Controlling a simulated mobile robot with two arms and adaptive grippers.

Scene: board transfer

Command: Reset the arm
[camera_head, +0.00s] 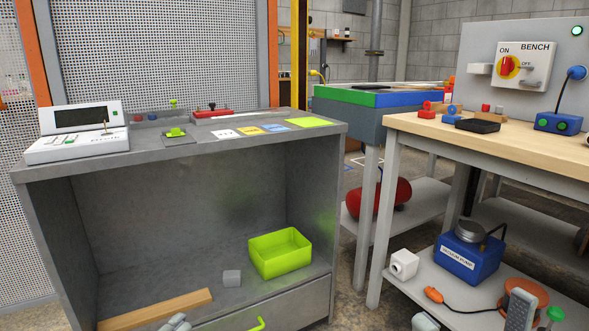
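A small grey part of my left arm (175,323) shows at the bottom edge, in front of the grey cabinet. A small pale grey part of my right arm (425,322) shows at the bottom edge, in front of the lower shelf of the right bench. Both are cut off by the picture's edge, and the rest of both arms is hidden. I cannot make out the fingers clearly or see anything held in them.
The grey cabinet (190,163) carries a white console (78,135) and coloured cards.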

